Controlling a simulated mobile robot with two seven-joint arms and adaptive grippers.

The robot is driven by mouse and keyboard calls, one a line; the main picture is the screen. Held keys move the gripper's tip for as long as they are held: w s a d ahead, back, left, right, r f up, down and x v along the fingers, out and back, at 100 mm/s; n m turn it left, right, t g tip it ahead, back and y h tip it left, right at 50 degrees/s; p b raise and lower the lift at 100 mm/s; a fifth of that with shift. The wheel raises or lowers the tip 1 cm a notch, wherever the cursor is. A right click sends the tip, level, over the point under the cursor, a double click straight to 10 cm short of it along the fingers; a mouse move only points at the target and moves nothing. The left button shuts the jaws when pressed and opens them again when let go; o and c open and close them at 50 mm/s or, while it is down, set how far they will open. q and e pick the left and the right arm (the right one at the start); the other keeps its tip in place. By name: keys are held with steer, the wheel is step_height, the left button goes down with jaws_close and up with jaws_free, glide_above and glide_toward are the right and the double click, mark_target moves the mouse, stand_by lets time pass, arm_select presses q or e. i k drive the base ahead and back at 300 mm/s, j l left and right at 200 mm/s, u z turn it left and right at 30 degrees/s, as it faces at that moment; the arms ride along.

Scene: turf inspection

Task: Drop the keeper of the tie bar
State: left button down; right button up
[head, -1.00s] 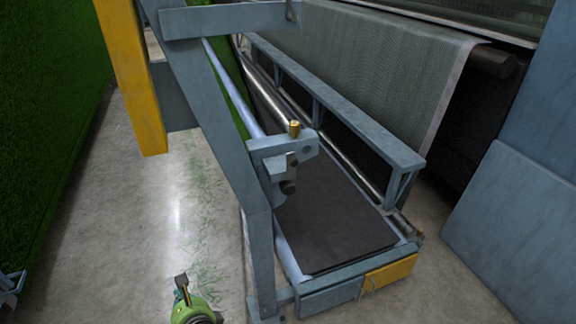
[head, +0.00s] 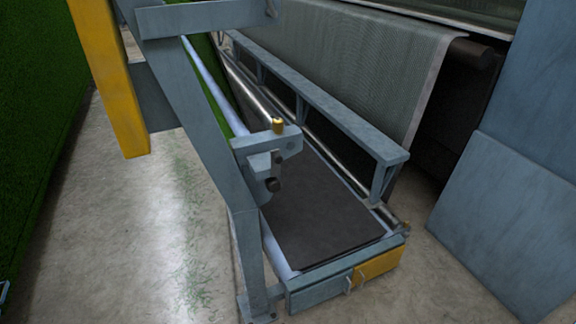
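A blue-grey bracket (head: 262,146) sticks out from the leaning post (head: 205,120) of the machine frame. Neither of my grippers is in view, and nothing touches the bracket.
A dark mat (head: 325,215) lies in the low frame, which has a yellow block (head: 380,264) at its front corner. A rail (head: 320,95) and mesh sheet (head: 375,65) stand behind. Blue-grey panels (head: 510,200) close the right. Concrete floor (head: 130,240) is clear at left, beside green turf.

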mark_target(276, 158)
steer(key=z, duration=1.55)
steer(key=k+j, duration=0.15)
steer(key=j, duration=0.15)
steer(key=k+j, duration=0.2)
